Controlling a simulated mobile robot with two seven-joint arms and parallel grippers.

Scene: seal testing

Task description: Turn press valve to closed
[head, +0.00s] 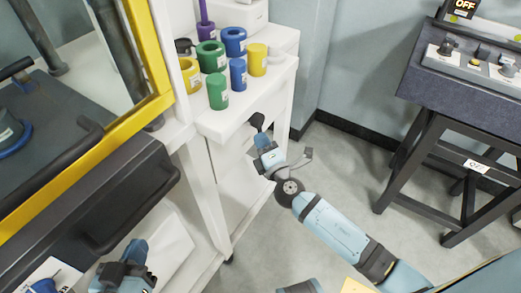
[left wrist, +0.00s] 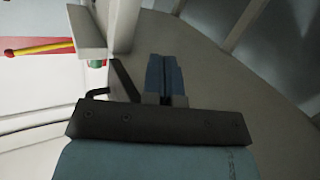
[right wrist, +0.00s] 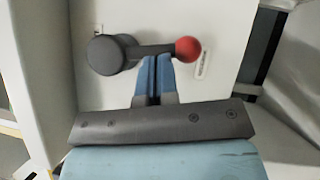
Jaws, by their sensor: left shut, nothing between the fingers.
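A grey lever with a red ball end (right wrist: 188,49) is mounted on a white panel in the right wrist view. It lies nearly level, its round grey hub (right wrist: 104,55) at the left. The fingertips of my right gripper (right wrist: 155,58) are together at the lever's lower edge, near the ball; I cannot tell whether they touch it. In the head view my right gripper (head: 263,139) is at the white cabinet's front, beside a dark knob-like part (head: 257,120). My left gripper (head: 137,248) is shut and empty at the lower left; its fingers show in the left wrist view (left wrist: 164,58).
Several coloured cylinders, including a green one (head: 217,91), stand on the white cabinet top (head: 235,120). A yellow-framed machine (head: 80,180) is at the left. A dark control table (head: 450,95) stands at the right. Open floor (head: 330,185) lies between.

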